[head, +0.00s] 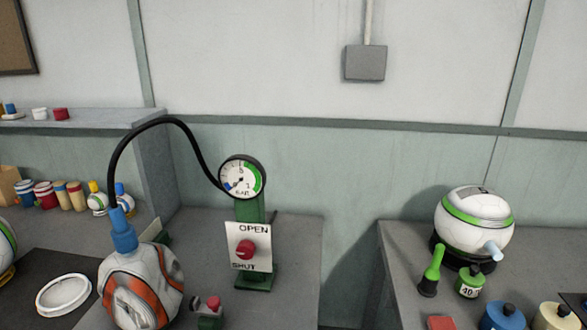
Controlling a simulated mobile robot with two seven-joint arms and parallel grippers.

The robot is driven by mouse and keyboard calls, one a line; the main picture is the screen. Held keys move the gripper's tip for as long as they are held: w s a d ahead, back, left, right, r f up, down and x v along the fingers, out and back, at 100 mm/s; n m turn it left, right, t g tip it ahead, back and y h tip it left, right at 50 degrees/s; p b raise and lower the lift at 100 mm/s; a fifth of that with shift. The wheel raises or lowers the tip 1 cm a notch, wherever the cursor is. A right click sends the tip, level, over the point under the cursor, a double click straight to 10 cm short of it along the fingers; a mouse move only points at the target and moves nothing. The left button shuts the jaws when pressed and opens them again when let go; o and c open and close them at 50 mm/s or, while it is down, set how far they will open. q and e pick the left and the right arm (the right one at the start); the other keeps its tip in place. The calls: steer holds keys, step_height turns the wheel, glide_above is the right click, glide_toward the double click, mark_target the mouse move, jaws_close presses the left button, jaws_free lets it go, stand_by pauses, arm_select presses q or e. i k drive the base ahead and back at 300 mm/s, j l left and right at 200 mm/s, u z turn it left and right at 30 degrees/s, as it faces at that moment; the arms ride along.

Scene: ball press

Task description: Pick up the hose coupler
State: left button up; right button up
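The hose coupler (122,232) is blue and sits upright on top of a crumpled white, grey and orange ball (142,288) at the lower left. A black hose (150,124) rises from the coupler and arches right to a round pressure gauge (241,177) on a green post. A white OPEN/SHUT plate with a red knob (246,250) is on the post below the gauge. Neither of my grippers shows in the head view.
A white ring (64,294) lies on a dark mat at the left. A small green and red item (208,312) stands beside the ball. A white and green ball (475,222), small bottles and lidded jars stand on the right bench. A gap separates the benches.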

mark_target(124, 236)
steer(key=u, duration=1.25)
